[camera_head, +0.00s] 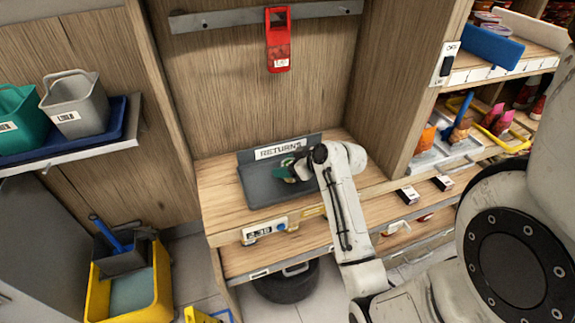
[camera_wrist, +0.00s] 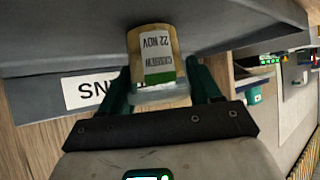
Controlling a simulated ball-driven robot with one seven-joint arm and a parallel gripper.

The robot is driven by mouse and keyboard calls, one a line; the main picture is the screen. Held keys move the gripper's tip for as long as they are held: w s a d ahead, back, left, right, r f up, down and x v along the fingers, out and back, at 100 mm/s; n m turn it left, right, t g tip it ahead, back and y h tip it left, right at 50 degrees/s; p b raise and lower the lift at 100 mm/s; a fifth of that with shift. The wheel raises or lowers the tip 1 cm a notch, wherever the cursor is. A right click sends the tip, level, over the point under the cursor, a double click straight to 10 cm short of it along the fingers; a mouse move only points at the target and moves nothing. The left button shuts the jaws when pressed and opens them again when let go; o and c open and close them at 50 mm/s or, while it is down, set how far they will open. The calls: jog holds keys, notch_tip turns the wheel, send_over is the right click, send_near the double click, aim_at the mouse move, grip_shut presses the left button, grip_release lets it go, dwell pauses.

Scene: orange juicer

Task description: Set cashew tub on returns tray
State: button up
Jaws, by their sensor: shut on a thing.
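The cashew tub (camera_wrist: 153,50) is a small tan tub with a white and green label reading "CASHEW" and "22 NOV", upside down in the wrist view. My gripper (camera_wrist: 165,88) is shut on it, with green fingers on either side. The returns tray (camera_head: 258,186) is dark grey with a raised back marked "RETURNS", on a wooden counter. In the head view my gripper (camera_head: 288,171) is over the tray and largely hides the tub. In the wrist view the tub's far end meets the tray (camera_wrist: 60,55) in the picture; I cannot tell if they touch.
A red holder (camera_head: 278,45) hangs on the back panel above the tray. Shelves with several goods (camera_head: 455,130) stand to the right, and bins (camera_head: 77,105) sit on a shelf at left. The counter's left end is clear.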

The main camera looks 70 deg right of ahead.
jog(key=o, duration=1.1)
jog(key=shift+f, duration=0.1)
jog(key=shift+c, duration=0.2)
jog(key=shift+s+r, duration=0.1)
jog(key=shift+r, duration=0.15)
jog(key=v, duration=1.1)
jog(key=shift+s+r, duration=0.2)
jog(key=shift+s, duration=0.15)
jog(key=shift+a, duration=0.1)
